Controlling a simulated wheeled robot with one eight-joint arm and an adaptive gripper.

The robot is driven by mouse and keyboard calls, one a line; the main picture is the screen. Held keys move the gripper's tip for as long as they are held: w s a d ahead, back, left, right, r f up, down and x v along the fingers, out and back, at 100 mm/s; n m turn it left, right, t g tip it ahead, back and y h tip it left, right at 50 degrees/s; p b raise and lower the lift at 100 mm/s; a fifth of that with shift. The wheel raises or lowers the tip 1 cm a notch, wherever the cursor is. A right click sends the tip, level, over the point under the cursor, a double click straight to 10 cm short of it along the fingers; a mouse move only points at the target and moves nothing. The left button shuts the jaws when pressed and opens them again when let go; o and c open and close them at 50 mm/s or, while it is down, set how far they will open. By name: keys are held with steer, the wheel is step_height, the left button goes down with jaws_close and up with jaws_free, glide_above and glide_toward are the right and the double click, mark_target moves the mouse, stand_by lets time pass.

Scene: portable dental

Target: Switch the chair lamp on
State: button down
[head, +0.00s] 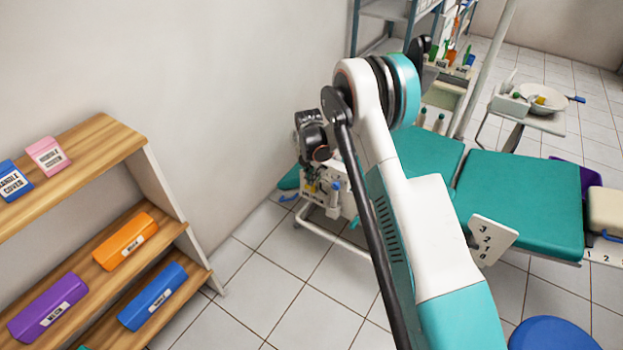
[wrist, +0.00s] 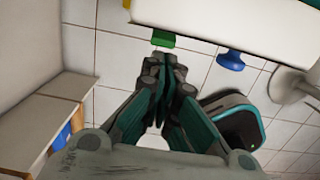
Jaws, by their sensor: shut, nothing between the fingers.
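My gripper (wrist: 163,62) is shut and empty in the wrist view, with its fingertips close together. In that picture the fingertips lie just below a green tab (wrist: 164,40) on the lower edge of a white box (wrist: 220,14). I cannot tell whether they touch it. A blue knob (wrist: 230,61) hangs from the same edge to the right. In the head view my arm reaches to a white unit (head: 328,193) beside the teal dental chair (head: 525,195), and the arm hides part of both. I cannot make out the chair lamp or its lit state.
A wooden shelf (head: 75,160) with coloured boxes stands at the left by the wall. A blue round seat (head: 552,335) is at the lower right. A small table with a white bowl (head: 540,97) stands behind the chair. Tiled floor (head: 300,295) is clear between shelf and chair.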

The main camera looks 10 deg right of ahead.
steer(key=shift+w+d+r+g+y, duration=0.4)
steer(key=shift+w+r+g+y, duration=0.05)
steer(key=shift+g+y, duration=0.05)
steer(key=shift+d, duration=0.1)
steer(key=shift+r+p, duration=0.5)
steer(key=shift+r, duration=0.3)
